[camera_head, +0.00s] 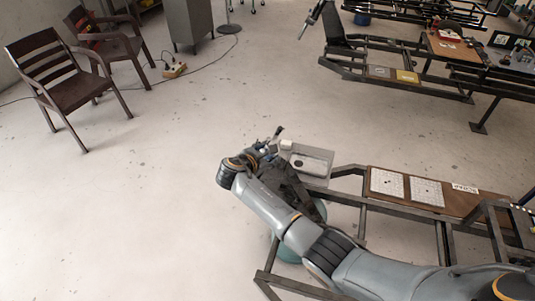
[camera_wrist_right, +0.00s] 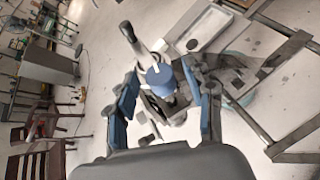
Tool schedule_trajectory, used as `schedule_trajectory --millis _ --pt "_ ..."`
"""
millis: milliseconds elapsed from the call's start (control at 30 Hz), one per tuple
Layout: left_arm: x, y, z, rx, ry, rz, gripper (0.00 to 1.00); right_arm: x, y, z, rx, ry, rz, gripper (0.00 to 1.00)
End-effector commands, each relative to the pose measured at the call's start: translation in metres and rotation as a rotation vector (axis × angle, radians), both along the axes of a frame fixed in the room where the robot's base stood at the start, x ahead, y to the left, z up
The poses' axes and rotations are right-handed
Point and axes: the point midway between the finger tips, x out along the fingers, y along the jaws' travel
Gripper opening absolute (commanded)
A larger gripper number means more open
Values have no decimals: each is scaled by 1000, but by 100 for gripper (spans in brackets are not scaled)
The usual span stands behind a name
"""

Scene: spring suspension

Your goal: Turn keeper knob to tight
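A blue round knob (camera_wrist_right: 160,79), which looks like the keeper knob, sits on a dark stand in the right wrist view. A grey-white lever with a dark end (camera_wrist_right: 128,33) rises beside it. My right gripper (camera_wrist_right: 160,73) is open, with one blue-padded finger on each side of the knob. Gaps show between pads and knob. In the head view my right gripper (camera_head: 266,146) is at the stand, and my arm and hand largely hide the knob. The knob's tightness cannot be read. My left gripper is in neither view.
A white tray (camera_head: 322,153) is right beside the gripper. A dark metal frame bench (camera_head: 350,200) with white sheets (camera_head: 387,183) on its board stands to the right. Brown chairs (camera_head: 62,78) stand at the far left. The floor left of the arm is clear.

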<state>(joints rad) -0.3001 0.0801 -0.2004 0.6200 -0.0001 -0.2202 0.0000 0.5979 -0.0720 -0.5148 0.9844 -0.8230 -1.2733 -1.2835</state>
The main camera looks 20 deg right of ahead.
Motion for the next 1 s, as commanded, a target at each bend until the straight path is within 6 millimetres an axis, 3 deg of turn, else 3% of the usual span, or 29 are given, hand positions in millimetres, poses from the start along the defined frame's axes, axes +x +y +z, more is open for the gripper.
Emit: schedule_trajectory --millis 333,700,1000 --pt "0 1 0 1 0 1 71 -8 9 5 1 0 3 52" --pt "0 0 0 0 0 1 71 -55 55 41 3 0 1 52" --pt "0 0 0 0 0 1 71 -74 73 57 1 2 1 52"
